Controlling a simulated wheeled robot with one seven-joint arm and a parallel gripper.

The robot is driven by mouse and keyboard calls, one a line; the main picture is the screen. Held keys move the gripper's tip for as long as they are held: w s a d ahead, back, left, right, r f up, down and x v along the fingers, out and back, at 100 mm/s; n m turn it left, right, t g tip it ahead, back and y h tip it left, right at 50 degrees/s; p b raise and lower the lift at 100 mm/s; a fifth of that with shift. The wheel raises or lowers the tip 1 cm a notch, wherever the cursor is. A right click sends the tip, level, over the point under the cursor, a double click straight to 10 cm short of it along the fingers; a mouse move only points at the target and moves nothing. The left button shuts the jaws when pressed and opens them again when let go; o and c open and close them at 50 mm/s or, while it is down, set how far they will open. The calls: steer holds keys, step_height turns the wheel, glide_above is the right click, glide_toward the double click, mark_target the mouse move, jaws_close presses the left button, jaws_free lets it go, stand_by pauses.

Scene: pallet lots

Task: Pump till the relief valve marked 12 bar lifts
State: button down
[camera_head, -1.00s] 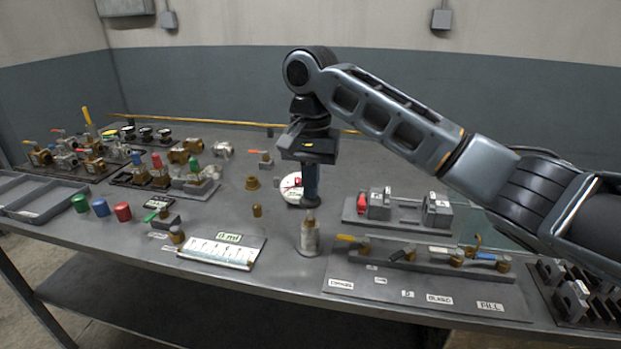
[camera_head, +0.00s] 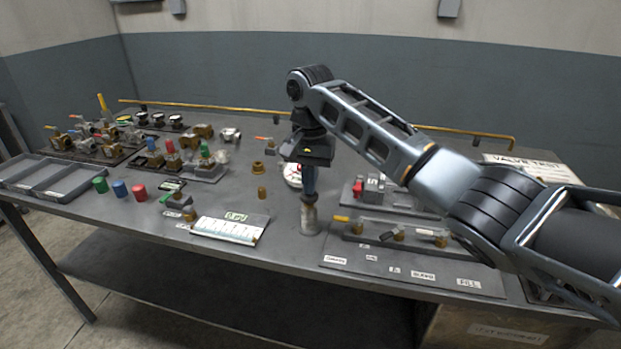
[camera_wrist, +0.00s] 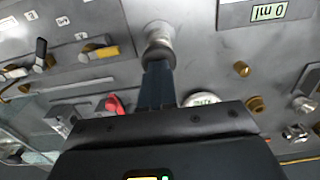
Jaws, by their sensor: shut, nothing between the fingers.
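A grey metal cylinder (camera_head: 310,219), which looks like the pump, stands on the bench front. My gripper (camera_head: 309,194) points straight down with its fingers shut, the tips at the cylinder's top. In the wrist view my fingers (camera_wrist: 157,88) meet the cylinder's round head (camera_wrist: 158,40); whether they press on it I cannot tell. A white round gauge (camera_head: 292,174) sits behind my gripper, partly hidden, so its reading is not visible. Brass valves with red (camera_head: 169,147) and green (camera_head: 205,150) tops stand to the left. No 12 bar marking is legible.
A white scale panel (camera_head: 227,231) with a "0 ml" label lies left of the cylinder. Green, blue and red caps (camera_head: 138,192) and a grey tray (camera_head: 68,184) are at left. A brass rail (camera_head: 215,107) runs behind.

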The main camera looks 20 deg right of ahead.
steer(key=shift+s+f, duration=0.2)
steer(key=shift+f, duration=0.2)
steer(key=shift+r+p, duration=0.5)
steer(key=shift+p, duration=0.1)
step_height(320, 180, up, 14)
steer(key=p, duration=0.3)
steer(key=shift+w, duration=0.25)
steer(key=shift+f, duration=0.1)
stand_by(0.4)
